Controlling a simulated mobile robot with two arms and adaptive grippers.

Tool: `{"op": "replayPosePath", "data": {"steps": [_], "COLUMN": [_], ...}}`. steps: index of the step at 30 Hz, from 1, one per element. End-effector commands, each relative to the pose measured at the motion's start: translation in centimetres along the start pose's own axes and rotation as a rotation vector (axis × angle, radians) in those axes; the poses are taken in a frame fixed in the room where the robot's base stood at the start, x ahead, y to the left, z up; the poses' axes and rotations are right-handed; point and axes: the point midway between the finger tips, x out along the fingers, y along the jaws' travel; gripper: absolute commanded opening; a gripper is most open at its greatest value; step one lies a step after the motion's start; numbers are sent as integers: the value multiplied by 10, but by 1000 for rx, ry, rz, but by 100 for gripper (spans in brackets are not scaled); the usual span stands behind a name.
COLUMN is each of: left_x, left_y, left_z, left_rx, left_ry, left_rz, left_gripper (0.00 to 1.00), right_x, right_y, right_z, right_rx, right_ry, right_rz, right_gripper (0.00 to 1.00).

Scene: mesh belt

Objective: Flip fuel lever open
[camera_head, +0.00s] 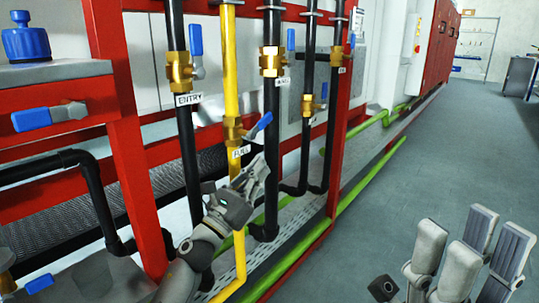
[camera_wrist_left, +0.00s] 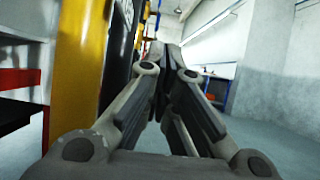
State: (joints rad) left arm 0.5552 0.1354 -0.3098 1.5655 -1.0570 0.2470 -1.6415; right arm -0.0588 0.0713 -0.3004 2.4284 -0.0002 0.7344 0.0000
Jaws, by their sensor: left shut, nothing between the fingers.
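The fuel lever (camera_head: 259,125) is a blue handle on a brass valve (camera_head: 232,131) on the yellow pipe (camera_head: 231,75). It slants up and to the right, away from the pipe. A white FUEL label (camera_head: 240,152) hangs just below the valve. My left gripper (camera_head: 258,167) is shut and empty, just below the lever and beside the pipe. In the left wrist view its fingers (camera_wrist_left: 168,48) are together, with the yellow pipe (camera_wrist_left: 78,75) close on the left. The lever cannot be made out there. My right gripper (camera_head: 470,240) is open and empty at the lower right.
Black pipes with blue-handled valves stand beside the yellow pipe, including the entry valve (camera_head: 180,72) and another brass valve (camera_head: 271,61). A red frame post (camera_head: 130,165) stands on the left. Green pipes (camera_head: 335,215) run low. The grey floor (camera_head: 440,150) at right is clear.

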Motion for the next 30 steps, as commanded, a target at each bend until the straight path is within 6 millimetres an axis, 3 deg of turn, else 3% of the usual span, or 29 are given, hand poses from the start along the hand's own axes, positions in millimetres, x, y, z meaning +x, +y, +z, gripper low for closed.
{"op": "replayPosePath", "data": {"steps": [3,9,20,26,30], "left_x": [-20,-38,-42,-44,-55], "left_y": [0,0,0,-6,-26], "left_z": [-3,-5,-6,-4,3], "left_rx": [-3,-1,0,-44,-209], "left_ry": [1,0,0,-6,-27], "left_rz": [0,0,-1,-11,-51], "left_gripper": [0,0,0,0,0], "right_x": [-1,-2,-2,-2,-2], "right_y": [0,0,0,0,1], "right_z": [1,1,1,0,1], "right_rx": [1,1,1,1,2], "right_ry": [-6,-10,-12,-11,-21], "right_rz": [1,3,4,2,6], "right_gripper": [40,40,40,17,0]}}
